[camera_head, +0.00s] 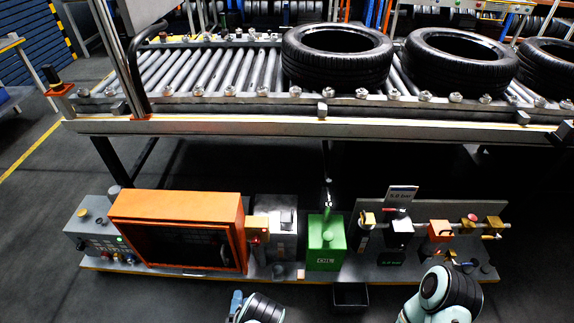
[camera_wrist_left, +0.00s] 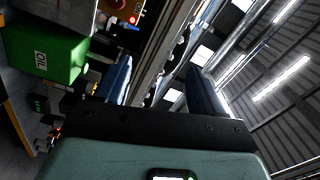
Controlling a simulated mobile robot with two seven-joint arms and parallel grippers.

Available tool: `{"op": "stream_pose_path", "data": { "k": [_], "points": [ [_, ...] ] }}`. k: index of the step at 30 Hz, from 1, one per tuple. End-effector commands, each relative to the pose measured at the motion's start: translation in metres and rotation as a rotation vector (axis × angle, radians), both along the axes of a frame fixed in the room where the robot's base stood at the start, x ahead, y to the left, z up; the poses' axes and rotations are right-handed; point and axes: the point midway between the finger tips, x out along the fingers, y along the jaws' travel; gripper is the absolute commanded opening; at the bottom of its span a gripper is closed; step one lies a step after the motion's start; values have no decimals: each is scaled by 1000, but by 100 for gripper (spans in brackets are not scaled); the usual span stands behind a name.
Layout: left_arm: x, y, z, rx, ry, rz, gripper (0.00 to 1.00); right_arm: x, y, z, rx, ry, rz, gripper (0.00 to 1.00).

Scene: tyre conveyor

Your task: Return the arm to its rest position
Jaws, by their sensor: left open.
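My left gripper (camera_wrist_left: 160,78) is open in the left wrist view, with its two blue-grey fingers wide apart and nothing between them. In the head view, part of my left arm and gripper (camera_head: 237,303) shows at the bottom edge, in front of the orange-framed box. My right arm (camera_head: 440,295) shows at the bottom right, but its gripper is not visible.
A low panel (camera_head: 325,283) carries an orange-framed box (camera_head: 178,203), a green oil can (camera_head: 325,242), a grey control box (camera_head: 92,228) and valves (camera_head: 440,236). Behind is a roller conveyor (camera_head: 210,124) with black tyres (camera_head: 337,70). A small black bin (camera_head: 350,297) sits in front.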

Motion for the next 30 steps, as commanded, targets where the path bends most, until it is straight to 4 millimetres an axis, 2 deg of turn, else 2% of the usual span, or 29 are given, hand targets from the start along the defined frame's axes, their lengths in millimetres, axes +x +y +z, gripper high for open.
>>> {"op": "stream_pose_path", "data": {
  "k": [1,3,6,8,12,15,20,25,26,27,30],
  "points": [
    [0,5,-5,-20,24,21,69,-1,0,-2,1,2,0,43],
    [-10,31,-40,-163,185,144,69,2,-1,-14,-4,-13,-4,43],
    [-30,53,-82,-368,383,297,69,6,-2,-25,-9,-30,-9,43],
    [-47,60,-105,-504,501,392,69,10,-3,-33,-12,-44,-13,43],
    [-96,60,-150,-857,778,631,69,18,-5,-51,-21,-72,-22,43],
    [-130,45,-165,-1088,958,780,69,24,-6,-64,-27,-93,-28,43],
    [-172,17,-164,-1347,1188,959,69,33,-8,-79,-34,-120,-36,43],
    [-210,-7,-147,-1520,1396,1113,69,41,-10,-95,-41,-144,-43,43],
    [-214,-10,-137,-1525,1417,1124,69,43,-11,-87,-42,-150,-44,43],
    [-215,-11,-122,-1515,1421,1120,69,39,-10,-70,-39,-140,-41,43],
    [-220,-13,-98,-1505,1439,1126,69,33,-7,-45,-31,-120,-33,43]
  ]
}}
